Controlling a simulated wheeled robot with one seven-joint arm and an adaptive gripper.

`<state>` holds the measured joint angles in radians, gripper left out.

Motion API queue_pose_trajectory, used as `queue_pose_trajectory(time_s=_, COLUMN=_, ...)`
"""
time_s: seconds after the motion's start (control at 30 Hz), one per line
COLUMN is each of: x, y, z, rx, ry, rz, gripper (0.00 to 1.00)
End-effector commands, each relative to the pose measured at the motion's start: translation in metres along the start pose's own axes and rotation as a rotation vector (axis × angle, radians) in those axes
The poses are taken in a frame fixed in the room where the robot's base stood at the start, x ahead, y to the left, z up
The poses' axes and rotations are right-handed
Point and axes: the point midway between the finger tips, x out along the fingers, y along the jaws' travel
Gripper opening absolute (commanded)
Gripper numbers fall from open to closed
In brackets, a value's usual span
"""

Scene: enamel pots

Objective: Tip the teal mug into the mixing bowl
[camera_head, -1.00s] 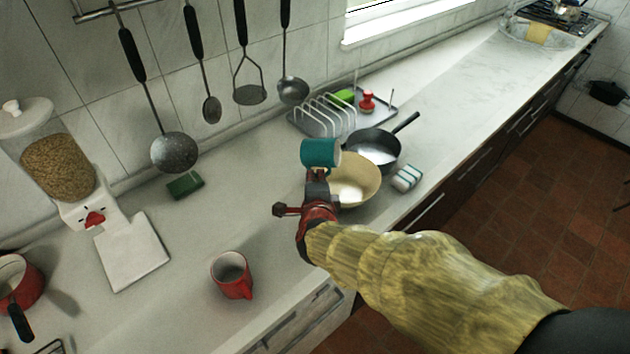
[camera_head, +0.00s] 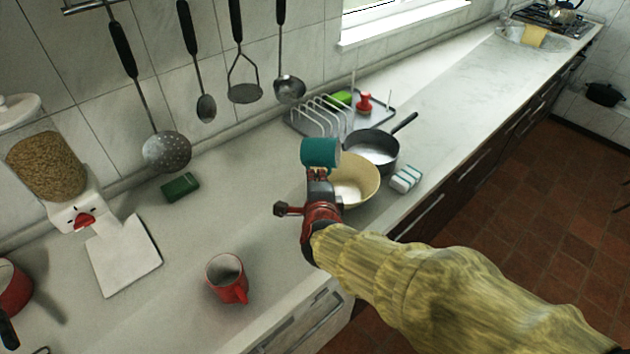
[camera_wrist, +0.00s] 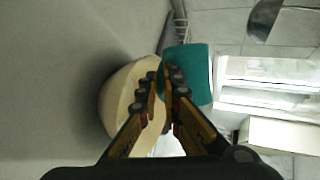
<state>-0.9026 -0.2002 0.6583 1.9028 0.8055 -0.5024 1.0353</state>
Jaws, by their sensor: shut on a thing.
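The teal mug (camera_head: 320,152) is held up at the left rim of the mixing bowl in the head view, lying tilted on its side with its mouth towards the right. My gripper (camera_head: 318,174) is shut on the mug; the fingers (camera_wrist: 165,88) meet at it in the wrist view, where the mug (camera_wrist: 190,72) also shows. The cream mixing bowl (camera_head: 362,190) stands on the counter under and to the right of the mug, partly hidden by my gripper. It also shows in the wrist view (camera_wrist: 114,100). Pale contents show in the bowl. The mug's inside is hidden.
A dark saucepan (camera_head: 384,158) stands right behind the bowl, and a striped block (camera_head: 405,179) lies to its right. A rack tray (camera_head: 310,127) is behind. A red mug (camera_head: 226,278) stands front left, and a green sponge (camera_head: 180,187) lies left. Counter between them is clear.

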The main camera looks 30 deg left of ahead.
Motion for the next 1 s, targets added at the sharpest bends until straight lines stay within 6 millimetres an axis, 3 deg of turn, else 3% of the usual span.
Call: queue_pose_trajectory(time_s=1.0, x=0.0015, y=0.0045, z=-0.0028, rx=0.085, ry=-0.036, rz=-0.031, gripper=0.00)
